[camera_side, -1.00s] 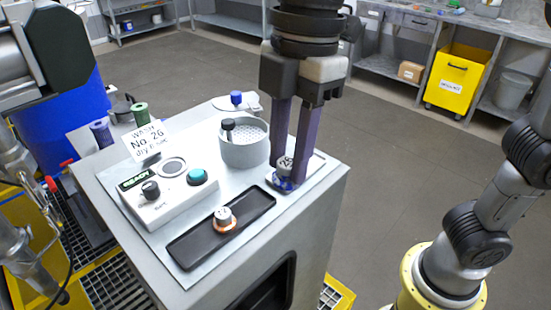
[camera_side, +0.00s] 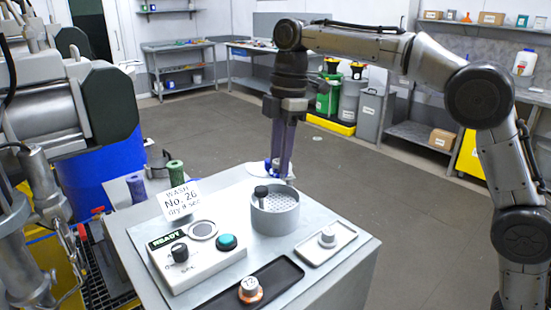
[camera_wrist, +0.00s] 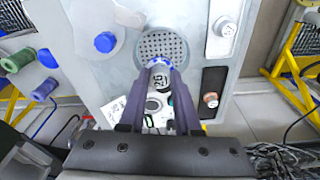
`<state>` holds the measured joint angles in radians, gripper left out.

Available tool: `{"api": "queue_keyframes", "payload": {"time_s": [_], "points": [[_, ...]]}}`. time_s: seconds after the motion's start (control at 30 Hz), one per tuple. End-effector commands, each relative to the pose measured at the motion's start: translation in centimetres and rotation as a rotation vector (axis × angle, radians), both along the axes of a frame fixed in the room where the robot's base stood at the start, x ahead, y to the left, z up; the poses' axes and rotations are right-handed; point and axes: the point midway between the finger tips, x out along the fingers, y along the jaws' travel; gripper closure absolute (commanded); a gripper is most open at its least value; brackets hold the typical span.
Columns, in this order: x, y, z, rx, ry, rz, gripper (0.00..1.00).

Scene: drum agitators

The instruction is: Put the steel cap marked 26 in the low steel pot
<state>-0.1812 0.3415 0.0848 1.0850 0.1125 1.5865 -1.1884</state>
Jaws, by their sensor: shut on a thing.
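My gripper (camera_side: 285,176) is shut on a steel cap (camera_wrist: 158,80) with a blue ring. Its number is small in the wrist view and looks like 25 or 26; I cannot tell which. The side view barely shows the held cap. The low steel pot (camera_side: 275,219) has a perforated floor, which also shows in the wrist view (camera_wrist: 160,42), with the held cap overlapping its near side. In the side view my fingertips appear beyond and above the pot's far rim; the exact height is unclear. A black-knobbed piece (camera_side: 260,192) stands at the pot's left side.
A light tray (camera_side: 343,243) right of the pot holds a steel cap (camera_side: 327,237). A dark tray (camera_side: 281,279) in front holds a cap with an orange ring (camera_side: 250,289). The control box (camera_side: 190,268) and wash sign (camera_side: 178,200) stand left. A blue knob (camera_wrist: 105,42) sits on a white plate.

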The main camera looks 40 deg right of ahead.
Motion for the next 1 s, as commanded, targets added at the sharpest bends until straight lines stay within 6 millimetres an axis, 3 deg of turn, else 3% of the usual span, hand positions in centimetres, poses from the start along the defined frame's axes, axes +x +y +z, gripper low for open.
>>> {"api": "queue_keyframes", "payload": {"time_s": [0.6, 1.0], "points": [[-0.1, 0.0, -4.7, 0.0, 0.0, 0.0, 1.0], [-0.1, 0.0, -5.8, 0.0, -0.001, 0.0, 1.0]]}}
